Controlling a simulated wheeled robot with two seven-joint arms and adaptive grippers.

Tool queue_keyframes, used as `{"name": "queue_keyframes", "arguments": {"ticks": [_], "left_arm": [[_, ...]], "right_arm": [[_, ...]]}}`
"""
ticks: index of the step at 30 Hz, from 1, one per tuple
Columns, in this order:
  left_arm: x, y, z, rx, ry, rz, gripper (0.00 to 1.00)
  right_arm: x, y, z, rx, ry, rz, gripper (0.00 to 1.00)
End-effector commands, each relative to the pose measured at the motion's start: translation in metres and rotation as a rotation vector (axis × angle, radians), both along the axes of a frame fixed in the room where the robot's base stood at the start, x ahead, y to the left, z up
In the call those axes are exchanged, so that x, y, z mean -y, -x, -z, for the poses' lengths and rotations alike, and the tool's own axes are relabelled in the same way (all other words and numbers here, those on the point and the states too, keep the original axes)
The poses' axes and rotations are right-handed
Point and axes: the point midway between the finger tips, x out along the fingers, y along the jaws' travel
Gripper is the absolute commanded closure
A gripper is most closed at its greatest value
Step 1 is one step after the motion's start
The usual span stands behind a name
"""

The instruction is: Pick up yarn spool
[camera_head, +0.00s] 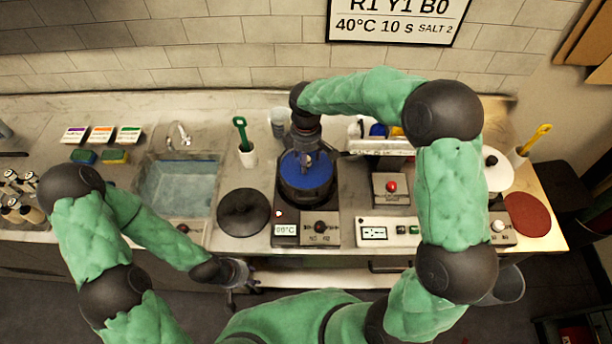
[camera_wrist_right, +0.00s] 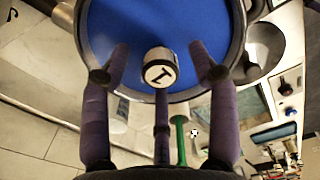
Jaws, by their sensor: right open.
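The yarn spool (camera_wrist_right: 157,68) shows in the right wrist view as a small white round end with a black mark, against blue dye. The dye fills a dark round pot (camera_head: 306,191) on a heater with a lit display. My right gripper (camera_wrist_right: 158,75) is open above the pot, with one finger on each side of the spool and gaps between. In the head view the right gripper (camera_head: 305,155) partly hides the spool. My left gripper (camera_head: 238,280) is low, in front of the counter edge.
A dark round disc (camera_head: 244,212) lies left of the heater, with a sink (camera_head: 176,188) further left. A white cup with a green-handled tool (camera_head: 241,133) stands behind. A red-button box (camera_head: 391,188) stands right of the pot. A red-brown round mat (camera_head: 527,214) lies far right.

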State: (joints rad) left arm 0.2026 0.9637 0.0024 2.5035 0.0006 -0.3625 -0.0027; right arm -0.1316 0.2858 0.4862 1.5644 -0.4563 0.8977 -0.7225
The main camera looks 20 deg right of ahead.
Motion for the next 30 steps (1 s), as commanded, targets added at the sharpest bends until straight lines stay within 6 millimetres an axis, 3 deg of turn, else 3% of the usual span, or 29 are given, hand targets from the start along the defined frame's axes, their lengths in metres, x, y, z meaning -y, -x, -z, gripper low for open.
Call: {"name": "queue_keyframes", "arguments": {"ticks": [3,11,18,30], "left_arm": [[0.0000,-0.0001,0.0010,0.000,0.000,0.000,0.60],[0.0000,-0.0001,0.0009,0.000,0.000,0.000,0.60],[0.0000,-0.0001,0.0009,0.000,0.000,0.000,0.60],[0.0000,-0.0001,0.0002,0.000,0.000,0.000,0.60]], "right_arm": [[0.0007,0.0002,0.0107,0.000,0.001,0.001,0.40],[0.0006,-0.0001,0.0126,0.001,0.000,0.000,0.40],[0.0005,0.0000,0.0125,0.001,0.000,0.000,1.00],[0.0005,-0.0009,0.0046,0.003,0.000,0.001,1.00]]}}
